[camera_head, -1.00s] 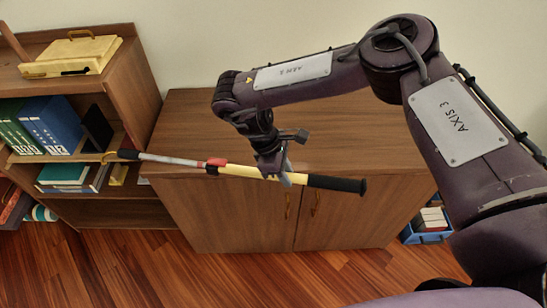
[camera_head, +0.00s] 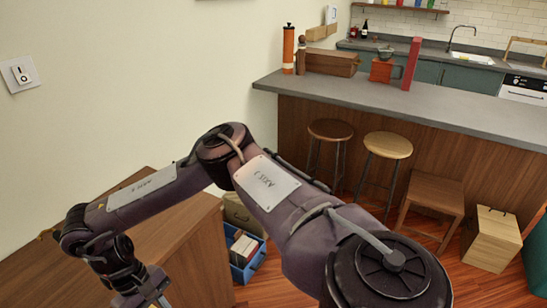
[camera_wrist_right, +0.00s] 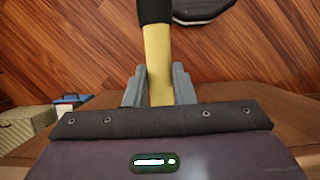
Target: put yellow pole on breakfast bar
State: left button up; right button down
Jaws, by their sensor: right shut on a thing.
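The yellow pole (camera_wrist_right: 158,55) shows in the right wrist view, with a black grip at its top end. My right gripper (camera_wrist_right: 159,85) is shut on its yellow part, one grey finger on each side. The breakfast bar (camera_head: 410,106) has a long grey top and wooden front, at the right and well away from the gripper. My left gripper is not in view.
On the bar's far left part stand an orange mill (camera_head: 288,50), a wooden box (camera_head: 333,63), a red grinder (camera_head: 383,70) and a tall red block (camera_head: 411,64). Its near right part is clear. Stools (camera_head: 388,145) and a wooden crate (camera_head: 490,240) stand before it.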

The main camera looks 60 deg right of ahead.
aim_at(319, 81)
jog(key=i+l+z, duration=0.1)
jog(key=l+z, duration=0.2)
jog(key=l, duration=0.15)
jog(key=i+l+z, duration=0.15)
jog(key=l+z, duration=0.15)
jog(key=l, duration=0.15)
jog(key=i+l+z, duration=0.4)
jog(key=l+z, duration=0.25)
jog(key=l, duration=0.15)
